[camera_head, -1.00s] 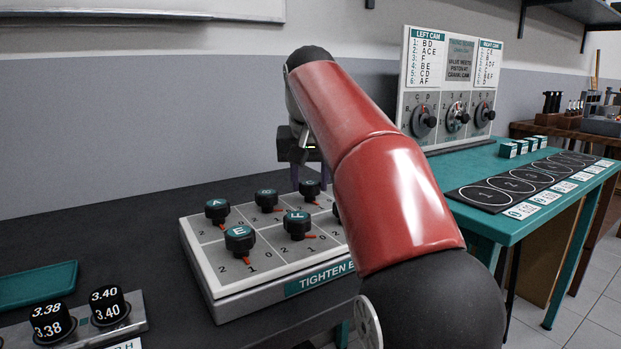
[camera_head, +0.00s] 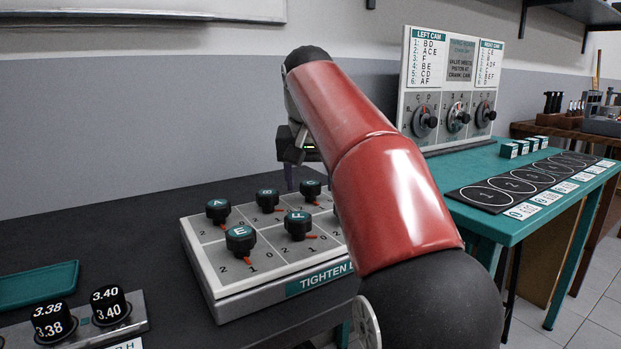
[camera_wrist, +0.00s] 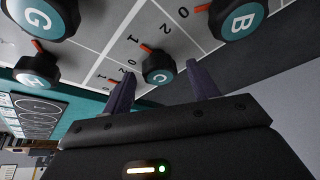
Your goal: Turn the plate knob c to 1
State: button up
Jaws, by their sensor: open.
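Knob C (camera_wrist: 158,68) is a black knob with a teal cap and a red pointer on the plate (camera_wrist: 100,45). In the wrist view its pointer aims roughly at the numeral 1. In the head view knob C (camera_head: 311,188) stands at the back of the plate, beside my arm. My gripper (camera_wrist: 163,87) is open, with one dark finger on each side of knob C in the picture. I see no clear contact. In the head view my gripper (camera_head: 302,178) is above and behind the knob, partly hidden by my arm.
Knob B (camera_wrist: 238,18) and knob G (camera_wrist: 40,18) are close by. A teal table (camera_head: 480,160) with a cam board (camera_head: 450,90) is on the right. My arm hides the plate's right part.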

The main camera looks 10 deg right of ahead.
jog(key=v, duration=0.7)
jog(key=shift+r, duration=0.35)
jog(key=shift+s, duration=0.25)
